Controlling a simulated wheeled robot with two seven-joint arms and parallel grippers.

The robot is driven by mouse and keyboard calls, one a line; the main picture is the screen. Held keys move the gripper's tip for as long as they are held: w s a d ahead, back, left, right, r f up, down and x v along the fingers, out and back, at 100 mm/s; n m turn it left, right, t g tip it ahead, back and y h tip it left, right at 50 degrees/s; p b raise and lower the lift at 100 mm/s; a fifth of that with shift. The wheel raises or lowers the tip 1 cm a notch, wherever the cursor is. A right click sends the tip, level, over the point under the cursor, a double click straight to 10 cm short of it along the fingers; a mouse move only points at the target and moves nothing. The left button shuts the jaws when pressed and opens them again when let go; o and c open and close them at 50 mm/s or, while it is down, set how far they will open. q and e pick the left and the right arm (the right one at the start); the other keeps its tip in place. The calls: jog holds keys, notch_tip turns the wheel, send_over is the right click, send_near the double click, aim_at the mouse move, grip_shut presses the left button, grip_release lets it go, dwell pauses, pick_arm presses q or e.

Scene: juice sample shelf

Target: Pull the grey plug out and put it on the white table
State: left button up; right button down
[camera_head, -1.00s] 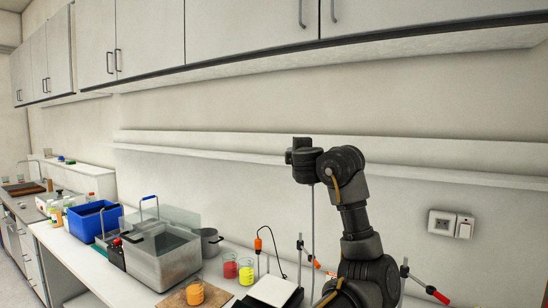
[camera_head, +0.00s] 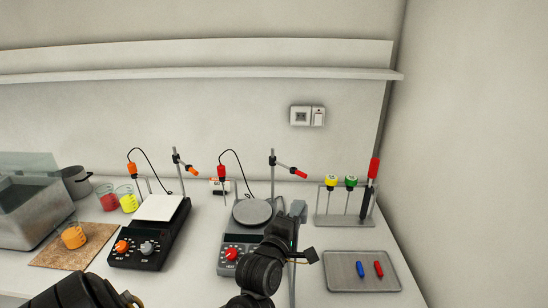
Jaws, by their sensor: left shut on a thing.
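My left gripper (camera_head: 288,222) is in front of the middle hotplate and looks shut on the grey plug. A light grey head (camera_head: 299,208) shows at its tips. A thin grey rod (camera_head: 292,284) hangs straight down below it, and its lower end is out of the frame. The gripper fingers are partly hidden by my own wrist. The white table (camera_head: 190,285) runs below, with bare surface in front of the hotplates. My right gripper is not in view.
A rack (camera_head: 322,205) with yellow, green and red-topped sticks stands at the right. A grey tray (camera_head: 345,282) holds a blue and a red piece. A black hotplate (camera_head: 150,250), a round-topped hotplate (camera_head: 228,255), beakers and a wooden board (camera_head: 95,255) stand left.

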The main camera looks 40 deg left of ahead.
pick_arm(q)
jog(key=s+d+f+m+h, duration=0.2)
jog(key=s+d+f+h, duration=0.1)
jog(key=s+d+f, duration=0.5)
jog(key=s+d+f+m+h, duration=0.2)
jog(key=s+d+f+h, duration=0.15)
jog(key=s+d, duration=0.45)
jog(key=w+d+f+n+y+b, duration=0.1)
jog(key=w+d+f+y+b, duration=0.1)
jog(key=d+b, duration=0.7)
jog(key=shift+w+f+n+y+b, duration=0.4)
jog(key=shift+f+b, duration=0.15)
jog(key=shift+f, duration=0.3)
